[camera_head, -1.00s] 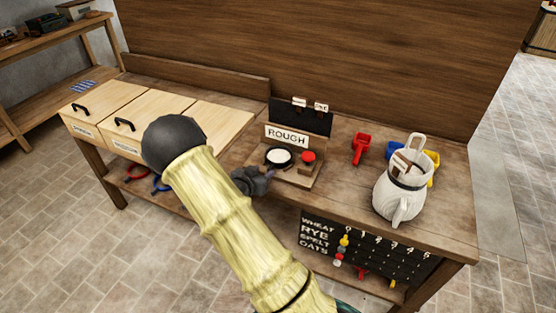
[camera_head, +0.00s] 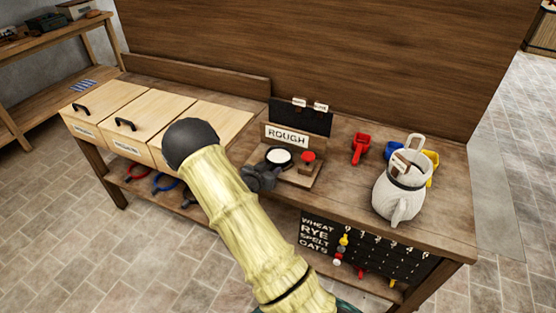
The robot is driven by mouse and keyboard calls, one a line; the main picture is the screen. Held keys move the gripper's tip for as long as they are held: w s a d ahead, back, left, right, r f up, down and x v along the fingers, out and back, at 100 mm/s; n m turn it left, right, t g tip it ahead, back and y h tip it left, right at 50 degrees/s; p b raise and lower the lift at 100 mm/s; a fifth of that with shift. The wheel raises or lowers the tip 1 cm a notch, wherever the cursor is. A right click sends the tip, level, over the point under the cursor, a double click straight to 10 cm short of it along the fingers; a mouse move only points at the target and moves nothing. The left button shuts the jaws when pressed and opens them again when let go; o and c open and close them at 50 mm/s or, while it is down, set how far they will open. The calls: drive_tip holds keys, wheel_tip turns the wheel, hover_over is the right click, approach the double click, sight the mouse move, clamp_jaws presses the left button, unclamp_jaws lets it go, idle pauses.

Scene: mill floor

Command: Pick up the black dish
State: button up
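The black dish (camera_head: 279,157), round with a white inside, sits on a small wooden board in front of the ROUGH sign. My gripper (camera_head: 268,174) is dark grey and lies at the dish's front left edge, very close to it. Whether it touches the dish, and whether its fingers are open or shut, is too small to tell. My pale, bamboo-like arm covers part of the bench left of the gripper.
A red button (camera_head: 308,157) is right of the dish. The ROUGH sign (camera_head: 287,136) stands behind. A red scoop (camera_head: 360,148) and a white jug (camera_head: 399,190) stand farther right. Pale lidded boxes (camera_head: 152,117) fill the left. Bare bench (camera_head: 340,190) lies between board and jug.

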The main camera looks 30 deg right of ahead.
clamp_jaws()
drive_tip(key=shift+r, duration=0.1)
idle(0.3)
wheel_tip(320, 180, up, 10)
drive_tip(key=shift+f, duration=0.1)
idle(0.4)
